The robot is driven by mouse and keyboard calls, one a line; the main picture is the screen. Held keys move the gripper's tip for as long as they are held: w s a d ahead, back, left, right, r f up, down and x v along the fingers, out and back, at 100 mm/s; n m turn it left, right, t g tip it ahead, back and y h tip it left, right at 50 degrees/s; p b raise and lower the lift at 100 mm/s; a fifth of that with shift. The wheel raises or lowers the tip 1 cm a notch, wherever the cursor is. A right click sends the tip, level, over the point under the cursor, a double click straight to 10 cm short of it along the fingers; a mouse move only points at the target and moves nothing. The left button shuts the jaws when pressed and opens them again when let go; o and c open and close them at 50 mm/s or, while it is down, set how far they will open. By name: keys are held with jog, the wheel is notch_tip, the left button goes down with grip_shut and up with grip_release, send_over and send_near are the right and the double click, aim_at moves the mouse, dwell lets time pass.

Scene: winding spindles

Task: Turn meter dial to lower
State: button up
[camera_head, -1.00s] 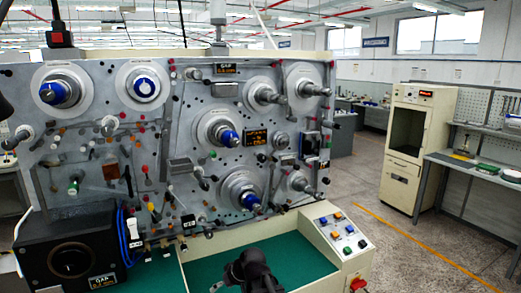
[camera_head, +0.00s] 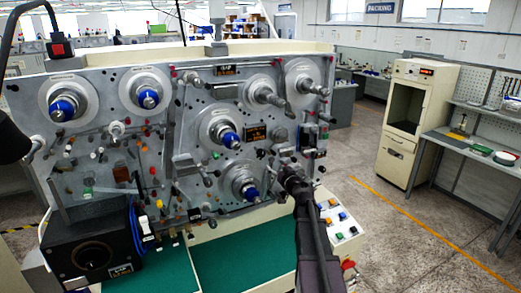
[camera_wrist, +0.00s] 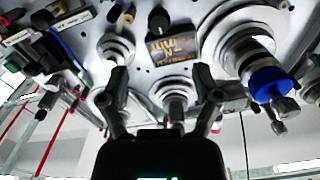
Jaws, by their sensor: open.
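A small dark meter display with orange marks (camera_head: 256,133) sits on the grey machine panel, and a small round grey dial (camera_head: 279,134) is just to its right. The display also shows in the wrist view (camera_wrist: 170,47), turned over, with a round knob (camera_wrist: 117,48) to its left that looks like the same dial. My gripper (camera_head: 287,170) is raised in front of the panel's lower right. In the wrist view my gripper (camera_wrist: 165,88) has its fingers apart, with a grey spindle (camera_wrist: 175,90) showing between them. I cannot tell whether anything is touched.
Spindles stick out around the display, including a blue-tipped one (camera_head: 227,139) to its left. A black box with a large dial (camera_head: 92,256) stands lower left. A button console (camera_head: 338,222) is right of my arm. The green surface (camera_head: 240,255) below is mostly clear.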

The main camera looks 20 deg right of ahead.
aim_at(263, 155)
jog(key=shift+d, duration=0.1)
dwell(0.3)
jog(key=w, duration=1.3)
jog(key=shift+w+a, duration=0.25)
jog(key=shift+w, duration=0.15)
grip_shut()
